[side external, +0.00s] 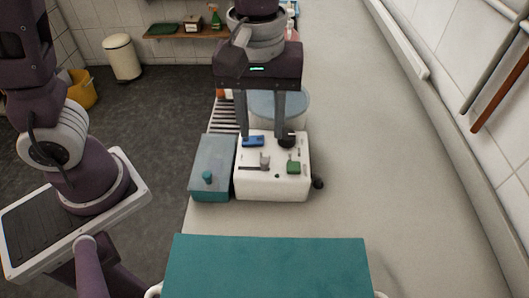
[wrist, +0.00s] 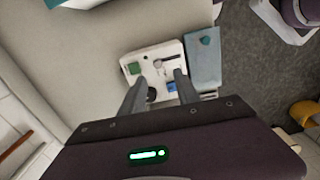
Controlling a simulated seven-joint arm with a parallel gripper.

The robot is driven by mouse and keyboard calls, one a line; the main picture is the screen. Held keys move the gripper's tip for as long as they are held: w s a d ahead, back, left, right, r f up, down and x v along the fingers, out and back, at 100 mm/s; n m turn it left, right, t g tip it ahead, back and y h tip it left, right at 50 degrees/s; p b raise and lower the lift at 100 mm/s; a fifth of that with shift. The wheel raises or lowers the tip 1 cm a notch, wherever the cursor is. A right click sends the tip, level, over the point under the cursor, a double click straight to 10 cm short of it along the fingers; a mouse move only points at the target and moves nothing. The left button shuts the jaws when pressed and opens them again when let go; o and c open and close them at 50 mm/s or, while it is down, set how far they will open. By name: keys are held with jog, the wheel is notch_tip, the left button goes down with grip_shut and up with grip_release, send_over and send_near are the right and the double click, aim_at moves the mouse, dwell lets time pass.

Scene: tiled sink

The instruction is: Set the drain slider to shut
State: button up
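A white control box (side external: 273,188) stands on the counter. On its top a grey slider knob (side external: 265,160) sits at the right end of a dark slot (side external: 250,168); this looks like the drain slider, but no labels are readable. The knob also shows in the wrist view (wrist: 158,64), at the slot's left end there. My gripper (side external: 262,136) points down over the back part of the box. Its two fingers are apart with nothing between them. In the wrist view the fingertips (wrist: 160,77) reach toward the box top; contact cannot be told.
The box also carries a blue piece (side external: 253,141), a dark round knob (side external: 287,142), a green block (side external: 293,167) and a black side knob (side external: 318,183). A teal box (side external: 210,155) adjoins it at left. A round tub (side external: 295,100) stands behind. The counter at right is clear.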

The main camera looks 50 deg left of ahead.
aim_at(264, 160)
jog(key=f, duration=0.8)
jog(key=shift+d, duration=0.25)
jog(key=shift+w, duration=0.1)
jog(key=shift+r, duration=0.1)
grip_shut()
dwell(0.8)
